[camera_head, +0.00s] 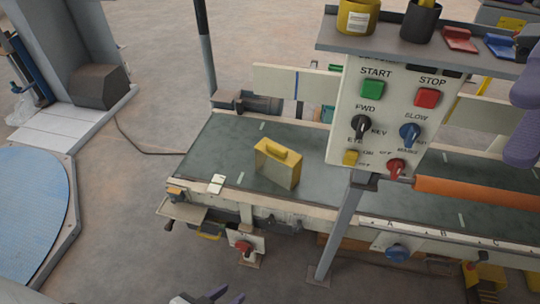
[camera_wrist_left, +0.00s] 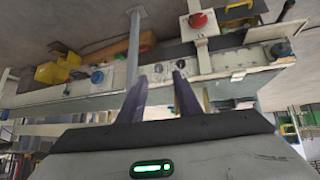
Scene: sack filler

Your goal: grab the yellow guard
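A box-like yellow-and-cream piece with a raised handle, which I take to be the yellow guard (camera_head: 278,163), stands on the dark conveyor belt (camera_head: 225,150) in the head view. I cannot make out the guard there. Purple parts of my right gripper (camera_head: 522,120) show at the right edge, partly cut off; its opening is unclear.
A control panel (camera_head: 385,120) on a grey post (camera_head: 340,230) stands right of the guard, beneath a shelf (camera_head: 400,42) with cups and trays. An orange roller (camera_head: 475,192) lies right of the post. A red knob (camera_head: 243,247) sits on the machine's front.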

